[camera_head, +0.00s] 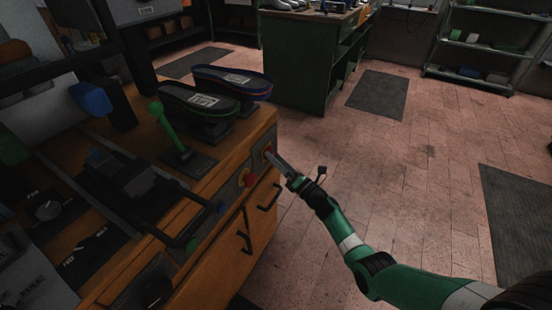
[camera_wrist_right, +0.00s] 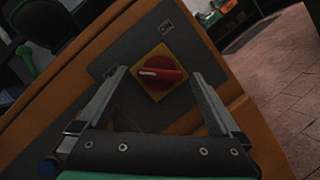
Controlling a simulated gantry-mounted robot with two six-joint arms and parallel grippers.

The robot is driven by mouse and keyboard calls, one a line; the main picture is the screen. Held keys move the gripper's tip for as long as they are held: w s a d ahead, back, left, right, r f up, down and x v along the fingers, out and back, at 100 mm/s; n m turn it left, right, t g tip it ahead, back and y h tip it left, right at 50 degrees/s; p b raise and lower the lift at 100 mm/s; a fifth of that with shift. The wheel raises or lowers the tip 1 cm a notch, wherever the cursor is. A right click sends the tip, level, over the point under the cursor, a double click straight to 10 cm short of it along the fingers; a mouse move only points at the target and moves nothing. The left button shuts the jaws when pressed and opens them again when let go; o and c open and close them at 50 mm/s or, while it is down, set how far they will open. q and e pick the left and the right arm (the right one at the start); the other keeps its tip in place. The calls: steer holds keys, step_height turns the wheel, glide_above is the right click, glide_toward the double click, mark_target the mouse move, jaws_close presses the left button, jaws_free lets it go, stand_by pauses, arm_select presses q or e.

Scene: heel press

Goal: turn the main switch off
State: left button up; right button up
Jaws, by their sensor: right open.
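The main switch is a red rotary knob (camera_wrist_right: 168,74) with a white pointer mark on a yellow square plate, set in a grey panel (camera_wrist_right: 185,40). In the wrist view its pointer lies roughly level and points left. In the head view the switch (camera_head: 267,149) is on the bench's front face, partly hidden by my right gripper (camera_head: 274,158). My right gripper (camera_wrist_right: 158,76) is open, one finger to each side of the knob, with gaps between. I cannot tell whether the fingertips are level with it in depth. My left gripper is not in view.
A red button (camera_head: 248,179) sits on the same front face, left of the switch. Black drawer handles (camera_head: 268,197) stick out below. A green lever (camera_head: 168,130) and shoe soles (camera_head: 200,100) are on the bench top. The floor to the right is open.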

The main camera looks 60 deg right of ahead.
steer(key=p+v, duration=0.3)
steer(key=v, duration=0.8)
steer(key=shift+s, duration=0.1)
